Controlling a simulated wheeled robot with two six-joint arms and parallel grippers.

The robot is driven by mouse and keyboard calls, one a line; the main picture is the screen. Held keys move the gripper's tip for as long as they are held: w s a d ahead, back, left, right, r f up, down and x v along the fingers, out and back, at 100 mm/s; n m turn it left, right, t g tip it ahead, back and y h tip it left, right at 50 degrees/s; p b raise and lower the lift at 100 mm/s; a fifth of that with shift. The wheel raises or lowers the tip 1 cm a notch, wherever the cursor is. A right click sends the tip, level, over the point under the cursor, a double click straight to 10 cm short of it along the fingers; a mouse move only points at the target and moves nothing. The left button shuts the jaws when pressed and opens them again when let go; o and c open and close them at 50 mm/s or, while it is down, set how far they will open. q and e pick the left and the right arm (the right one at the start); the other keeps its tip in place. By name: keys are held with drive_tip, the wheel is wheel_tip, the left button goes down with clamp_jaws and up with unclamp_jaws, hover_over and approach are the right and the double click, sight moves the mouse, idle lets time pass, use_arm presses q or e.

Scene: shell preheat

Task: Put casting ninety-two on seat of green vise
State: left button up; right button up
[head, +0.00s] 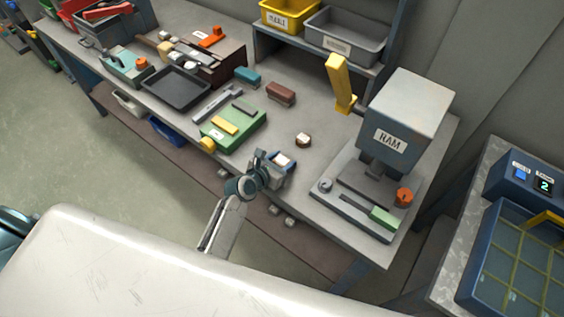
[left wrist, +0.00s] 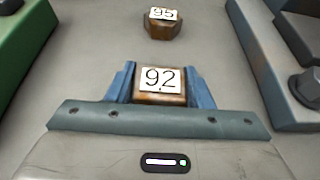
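Casting ninety-two (left wrist: 160,92) is a small brown block with a white "92" label. It also shows in the head view (head: 282,160), near the bench's front edge. My left gripper (head: 284,163) has its blue fingers against both sides of it in the left wrist view (left wrist: 160,88), with no clear gap. Whether the casting is off the bench is hard to tell. The green vise (head: 245,132) lies to the left of the gripper in the head view, with a yellow bar and grey jaw on top. Its seat is not clearly made out. My right gripper is out of view.
Casting ninety-five (head: 303,140) stands just beyond the gripper. The RAM press (head: 398,118) is on the right. A dark tray (head: 176,88) lies left of the vise. Blue (head: 248,75) and brown (head: 281,93) blocks lie behind it. Some bare bench separates the gripper and vise.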

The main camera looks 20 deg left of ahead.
use_arm(q)
drive_tip(key=shift+c, duration=1.3)
